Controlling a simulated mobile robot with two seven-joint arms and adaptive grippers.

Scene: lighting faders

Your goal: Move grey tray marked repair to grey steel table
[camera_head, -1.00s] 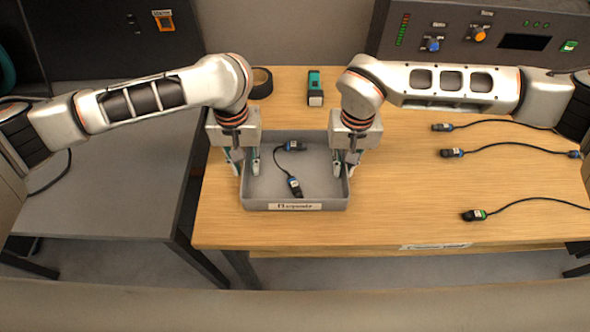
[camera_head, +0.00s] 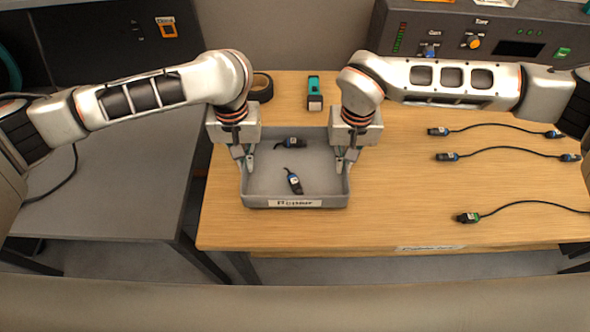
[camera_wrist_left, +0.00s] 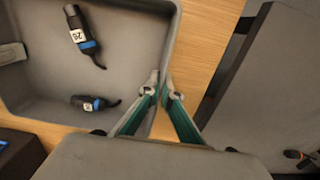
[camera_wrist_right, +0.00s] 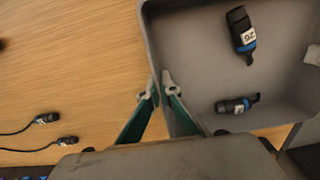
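The grey tray marked "Repair" (camera_head: 258,203) is on the wooden table, near its left end. Two short black-and-blue cable connectors (camera_head: 294,182) lie inside it, joined by no visible cable. My left gripper (camera_wrist_left: 162,93) is closed with one finger on each side of the tray's left wall. My right gripper (camera_wrist_right: 157,90) is closed the same way over the tray's right wall. The grippers hide parts of both side walls in the head view.
On the wooden table (camera_head: 400,205), several cables with connectors (camera_head: 468,217) lie to the right. A teal-and-black device (camera_head: 314,92) and a black tape roll (camera_head: 262,88) stand behind the tray. A control panel (camera_head: 480,50) is at the back right.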

